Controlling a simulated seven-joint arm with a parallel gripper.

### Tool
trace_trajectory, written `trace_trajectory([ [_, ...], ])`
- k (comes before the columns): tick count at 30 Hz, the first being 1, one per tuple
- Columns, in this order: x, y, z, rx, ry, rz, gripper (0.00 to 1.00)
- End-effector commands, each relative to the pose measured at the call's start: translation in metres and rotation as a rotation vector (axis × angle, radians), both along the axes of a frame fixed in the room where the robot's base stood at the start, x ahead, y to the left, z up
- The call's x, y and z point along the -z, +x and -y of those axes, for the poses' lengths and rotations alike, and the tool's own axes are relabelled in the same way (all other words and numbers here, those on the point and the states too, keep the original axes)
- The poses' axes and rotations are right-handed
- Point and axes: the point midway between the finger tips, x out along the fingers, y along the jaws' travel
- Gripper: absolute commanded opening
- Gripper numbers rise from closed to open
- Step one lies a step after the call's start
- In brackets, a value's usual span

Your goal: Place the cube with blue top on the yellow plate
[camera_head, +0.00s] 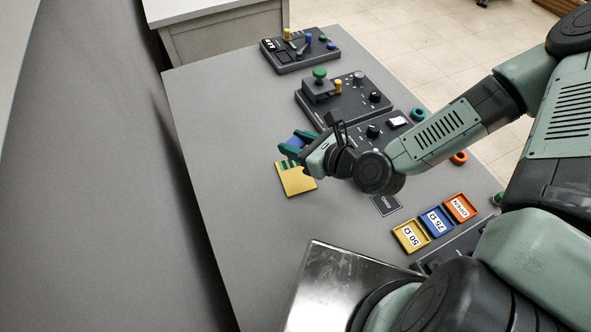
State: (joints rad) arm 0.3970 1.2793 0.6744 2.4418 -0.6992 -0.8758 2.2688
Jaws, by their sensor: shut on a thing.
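My gripper (297,144) is at the middle of the table, with its green fingers to the left of the wrist. It is shut on the cube with the blue top (296,142); only a little blue shows between the fingers. A flat yellow plate (298,183) with green marks along its upper edge lies just below the gripper in the picture. The gripper and cube are next to the plate's upper edge in this view. I cannot tell the cube's height above the table.
Dark control panels with knobs (352,103) stand behind and right of the gripper. Yellow (400,233), blue and orange labelled trays stand at the lower right. Teal and orange rings lie near the right edge. A shiny metal plate (325,275) is at the front. The table's left side is clear.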

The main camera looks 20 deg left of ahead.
Motion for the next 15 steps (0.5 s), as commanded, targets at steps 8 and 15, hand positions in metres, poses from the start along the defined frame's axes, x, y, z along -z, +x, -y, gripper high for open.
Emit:
trace_trajectory([
  [8, 0.048, -0.002, 0.000, -0.003, 0.000, -0.003, 0.10],
  [15, 0.069, -0.002, 0.000, -0.004, 0.000, -0.002, 0.10],
])
